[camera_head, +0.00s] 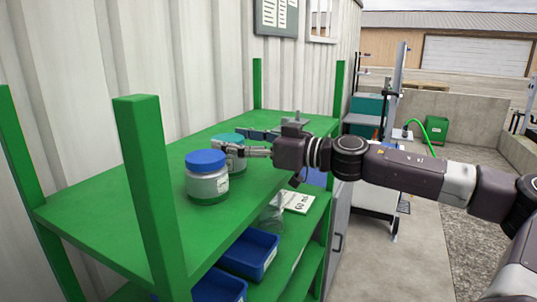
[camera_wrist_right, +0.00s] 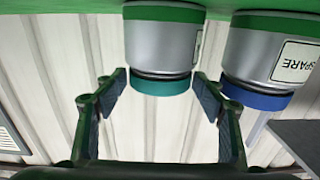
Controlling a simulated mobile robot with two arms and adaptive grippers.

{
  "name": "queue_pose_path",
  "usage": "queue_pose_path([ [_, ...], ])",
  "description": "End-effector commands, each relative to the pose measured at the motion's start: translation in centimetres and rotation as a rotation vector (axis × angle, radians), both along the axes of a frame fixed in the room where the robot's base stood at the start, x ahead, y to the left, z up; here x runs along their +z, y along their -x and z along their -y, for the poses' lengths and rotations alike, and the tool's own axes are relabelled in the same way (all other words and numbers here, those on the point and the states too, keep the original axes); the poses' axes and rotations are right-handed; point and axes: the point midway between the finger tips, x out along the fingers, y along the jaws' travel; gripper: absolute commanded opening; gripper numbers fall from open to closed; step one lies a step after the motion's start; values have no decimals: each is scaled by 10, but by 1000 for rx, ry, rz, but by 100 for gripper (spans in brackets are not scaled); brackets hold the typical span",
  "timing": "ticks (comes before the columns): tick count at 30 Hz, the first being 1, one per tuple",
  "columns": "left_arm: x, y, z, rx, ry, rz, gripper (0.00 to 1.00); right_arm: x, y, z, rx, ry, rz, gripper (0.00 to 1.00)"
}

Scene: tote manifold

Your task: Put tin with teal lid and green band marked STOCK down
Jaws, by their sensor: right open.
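The tin with the teal lid (camera_head: 229,138) stands upright on the green top shelf (camera_head: 130,222), behind a similar tin with a blue lid (camera_head: 208,187). In the right wrist view, which is upside down, the teal-lidded tin (camera_wrist_right: 162,48) shows a grey body and a green band at its base; no STOCK marking can be read. My right gripper (camera_head: 234,142) is open, with one finger on each side of this tin near its lid. In the wrist view, gaps show between its fingers (camera_wrist_right: 159,82) and the lid. My left gripper is out of view.
The blue-lidded tin, marked SPARE (camera_wrist_right: 292,62), stands close beside one finger. Green rack posts (camera_head: 150,190) rise at the shelf corners, and a corrugated wall (camera_head: 190,70) stands behind. Blue bins (camera_head: 250,254) sit on the lower shelf. The front left of the top shelf is clear.

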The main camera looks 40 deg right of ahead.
Motion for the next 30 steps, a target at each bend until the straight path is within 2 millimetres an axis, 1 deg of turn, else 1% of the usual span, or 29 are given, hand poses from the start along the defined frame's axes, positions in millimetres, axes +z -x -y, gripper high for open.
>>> queue_pose_path([
  [1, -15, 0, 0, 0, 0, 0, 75, -7, 5, 2, -3, 5, 2, 64],
  [8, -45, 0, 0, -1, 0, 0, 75, -6, 31, 14, -4, 3, 3, 64],
  [12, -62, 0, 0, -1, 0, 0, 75, -5, 53, 24, -5, 3, 5, 64],
  [18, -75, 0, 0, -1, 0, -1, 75, -3, 80, 36, -4, 1, 2, 64],
  [21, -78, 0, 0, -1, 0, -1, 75, -2, 89, 39, -3, 2, 1, 64],
  [25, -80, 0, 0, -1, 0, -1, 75, -1, 94, 41, -1, 0, 1, 64],
  [30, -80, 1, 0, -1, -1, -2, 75, 0, 95, 41, 0, -1, 1, 64],
])
